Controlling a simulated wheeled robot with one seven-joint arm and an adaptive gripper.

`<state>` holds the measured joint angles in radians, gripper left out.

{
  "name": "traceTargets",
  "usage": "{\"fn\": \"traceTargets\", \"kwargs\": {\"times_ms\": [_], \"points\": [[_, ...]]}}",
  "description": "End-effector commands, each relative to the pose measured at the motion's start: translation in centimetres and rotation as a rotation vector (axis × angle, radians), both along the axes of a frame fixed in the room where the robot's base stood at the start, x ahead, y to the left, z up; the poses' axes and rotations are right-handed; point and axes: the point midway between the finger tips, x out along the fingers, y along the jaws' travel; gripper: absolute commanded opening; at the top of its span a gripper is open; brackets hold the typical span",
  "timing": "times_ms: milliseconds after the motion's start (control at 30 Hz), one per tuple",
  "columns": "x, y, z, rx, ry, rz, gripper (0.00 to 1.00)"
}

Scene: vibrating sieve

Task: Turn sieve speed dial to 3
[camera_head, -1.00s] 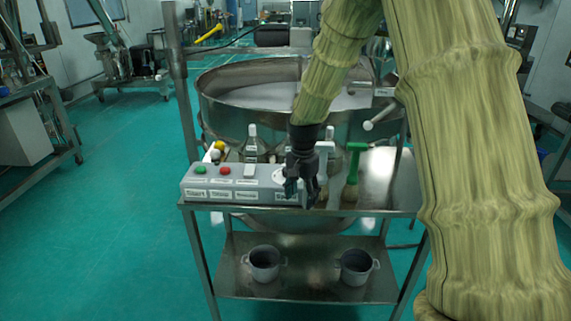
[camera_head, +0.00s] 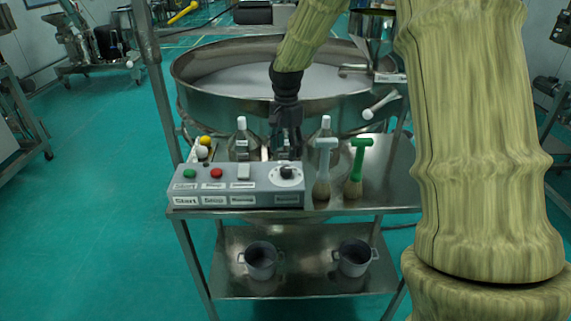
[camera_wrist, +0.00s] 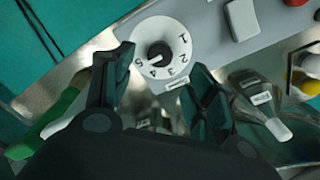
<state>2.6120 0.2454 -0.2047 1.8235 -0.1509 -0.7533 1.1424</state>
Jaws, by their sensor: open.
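The speed dial (camera_head: 288,174) is a white disc with a black knob at the right end of the grey control box (camera_head: 235,188). In the wrist view the dial (camera_wrist: 160,30) shows the numbers 1 to 5, and the knob's pale mark seems to point toward 5. My gripper (camera_head: 284,152) is open and empty, just behind the dial in the head view. In the wrist view my gripper's fingers (camera_wrist: 158,82) are spread, with the dial beyond and between their tips. They appear apart from the knob; the exact height gap cannot be told.
The box also has a green button (camera_head: 190,174), a red button (camera_head: 216,173) and a white switch (camera_head: 243,171). Green-handled (camera_head: 357,167) and pale-handled (camera_head: 324,168) brushes stand right of the dial. Bottles stand behind the box, before the big round sieve (camera_head: 190,98).

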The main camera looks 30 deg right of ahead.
Motion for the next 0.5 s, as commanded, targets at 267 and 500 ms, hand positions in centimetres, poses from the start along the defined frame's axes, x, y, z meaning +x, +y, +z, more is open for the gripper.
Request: {"fn": "traceTargets", "kwargs": {"times_ms": [267,500], "points": [[-0.2,-0.1,-4.4,0.001,0.002,-0.001,0.57],[-0.2,-0.2,-6.7,0.000,0.001,-0.002,0.57]]}}
